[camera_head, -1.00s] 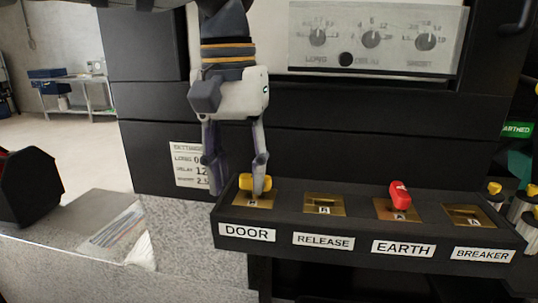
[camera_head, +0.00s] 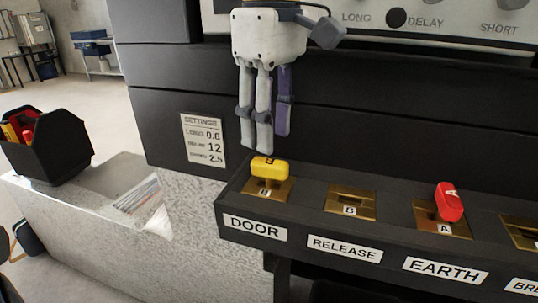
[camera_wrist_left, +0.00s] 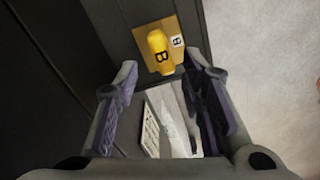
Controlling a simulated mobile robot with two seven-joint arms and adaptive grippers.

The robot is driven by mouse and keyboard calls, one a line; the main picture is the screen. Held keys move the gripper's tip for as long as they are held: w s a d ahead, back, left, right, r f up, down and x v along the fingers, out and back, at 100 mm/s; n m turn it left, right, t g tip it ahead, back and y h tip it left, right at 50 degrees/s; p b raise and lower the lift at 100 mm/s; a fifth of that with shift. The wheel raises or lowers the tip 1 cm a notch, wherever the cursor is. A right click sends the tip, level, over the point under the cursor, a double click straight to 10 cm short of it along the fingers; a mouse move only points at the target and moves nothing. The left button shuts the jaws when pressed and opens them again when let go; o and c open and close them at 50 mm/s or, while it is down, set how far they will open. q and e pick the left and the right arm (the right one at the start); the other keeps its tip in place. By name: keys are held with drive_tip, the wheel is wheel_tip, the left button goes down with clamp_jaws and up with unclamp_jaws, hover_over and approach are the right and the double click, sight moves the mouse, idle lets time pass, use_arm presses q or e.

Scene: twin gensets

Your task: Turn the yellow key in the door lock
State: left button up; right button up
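The yellow key (camera_head: 269,168), marked B, sits in the brass DOOR lock (camera_head: 266,190) at the left end of the black key panel. Its handle lies along the panel's length. My left gripper (camera_head: 264,140) points down just above and behind the key in the head view, apart from it. In the left wrist view the fingers (camera_wrist_left: 164,85) are spread with nothing between them, and the yellow key (camera_wrist_left: 160,53) shows beyond their tips on its brass plate (camera_wrist_left: 150,38). My right gripper is not in view.
The RELEASE lock (camera_head: 350,202) is empty. A red key (camera_head: 449,202) stands in the EARTH lock. A settings label (camera_head: 203,141) is on the cabinet behind. A black tool box (camera_head: 50,145) and a clear sleeve with papers (camera_head: 138,200) lie on the ledge at left.

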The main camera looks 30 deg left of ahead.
sight(270, 160)
use_arm(q)
drive_tip(key=shift+s+r+n, duration=0.1)
drive_tip(key=shift+r+n, duration=0.15)
drive_tip(key=shift+n, duration=0.95)
drive_tip(key=shift+s+f+n, duration=0.2)
drive_tip(key=shift+f+n, duration=0.3)
drive_tip(key=shift+n, duration=0.2)
drive_tip(key=f, duration=0.4)
drive_tip(key=shift+w, duration=0.2)
drive_tip(key=shift+f, duration=0.45)
drive_tip(key=shift+c, duration=0.3)
